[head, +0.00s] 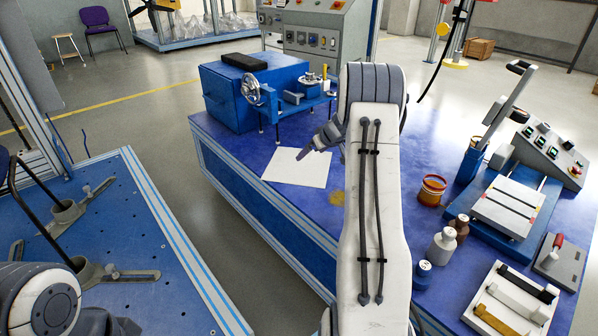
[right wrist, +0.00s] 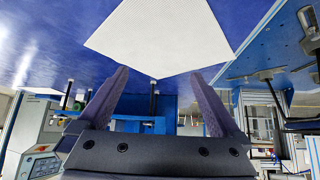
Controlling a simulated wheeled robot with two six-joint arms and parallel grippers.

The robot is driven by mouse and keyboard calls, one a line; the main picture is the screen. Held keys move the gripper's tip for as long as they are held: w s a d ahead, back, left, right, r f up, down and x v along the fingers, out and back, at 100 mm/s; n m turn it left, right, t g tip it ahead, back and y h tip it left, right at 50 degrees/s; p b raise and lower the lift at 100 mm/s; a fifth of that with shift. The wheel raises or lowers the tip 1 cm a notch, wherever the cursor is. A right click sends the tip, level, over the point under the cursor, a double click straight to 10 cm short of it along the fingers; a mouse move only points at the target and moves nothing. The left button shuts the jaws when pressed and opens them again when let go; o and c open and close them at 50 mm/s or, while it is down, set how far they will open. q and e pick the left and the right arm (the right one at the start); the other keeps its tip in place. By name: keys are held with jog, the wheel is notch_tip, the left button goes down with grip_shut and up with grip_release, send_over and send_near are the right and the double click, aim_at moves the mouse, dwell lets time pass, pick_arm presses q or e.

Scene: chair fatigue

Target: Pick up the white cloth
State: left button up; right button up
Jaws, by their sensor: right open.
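The white cloth (head: 297,168) lies flat on the blue table, near its left edge in the head view. In the right wrist view the cloth (right wrist: 160,36) fills the top middle, just beyond my fingertips. My right gripper (head: 303,153) is above the cloth's back right part and overlaps it in the head view. In the right wrist view the right gripper (right wrist: 159,72) is open, with nothing between its two fingers. My right forearm hides part of the table right of the cloth. My left gripper is out of view; only part of my left arm shows at the lower left.
A blue box with a small machine (head: 290,100) stands behind the cloth. An orange-banded jar (head: 432,189), bottles (head: 441,245), a press-like device (head: 508,205) and a tray (head: 512,305) stand to the right. A perforated blue table (head: 120,230) is at the left, across a gap.

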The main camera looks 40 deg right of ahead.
jog(key=p, duration=0.2)
send_near(298, 165)
jog(key=x, duration=0.2)
jog(key=shift+w+d+f, duration=0.1)
jog(key=shift+w+f, duration=0.1)
jog(key=shift+w, duration=0.1)
jog(key=shift+b+x, duration=0.7)
jog(key=shift+x, duration=0.55)
jog(key=shift+w+f, duration=0.3)
jog(key=shift+f, duration=0.15)
jog(key=shift+f, duration=0.1)
grip_shut()
notch_tip(298, 165, up, 12)
jog(key=p, duration=0.6)
notch_tip(298, 165, up, 9)
jog(key=p, duration=0.5)
jog(key=shift+p, duration=0.4)
